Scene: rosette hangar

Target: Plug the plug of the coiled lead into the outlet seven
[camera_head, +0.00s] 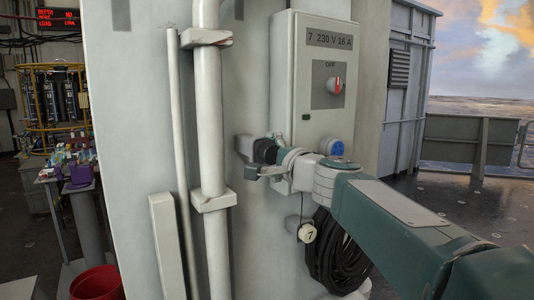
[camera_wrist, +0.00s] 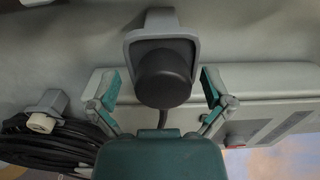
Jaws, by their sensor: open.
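A grey box (camera_head: 313,75) marked "7 230 V 16 A" is on the wall, its switch at OFF. A blue round fitting (camera_head: 335,147) shows at its lower right, partly behind my arm. A black coiled lead (camera_head: 340,255) hangs below the box and shows in the wrist view (camera_wrist: 45,140). A cream piece (camera_head: 307,233) marked "7" sits beside the coil, in a grey holder in the wrist view. A black round plug-like body (camera_wrist: 165,78) with a black cable sits in another grey holder (camera_wrist: 152,20). My gripper (camera_wrist: 160,88) is open, fingers either side of this body, with gaps visible.
White vertical pipes (camera_head: 210,120) run up the wall left of my gripper. A red bucket (camera_head: 97,284) and a cluttered stand (camera_head: 80,187) are at the left. Open deck floor (camera_head: 450,205) lies to the right.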

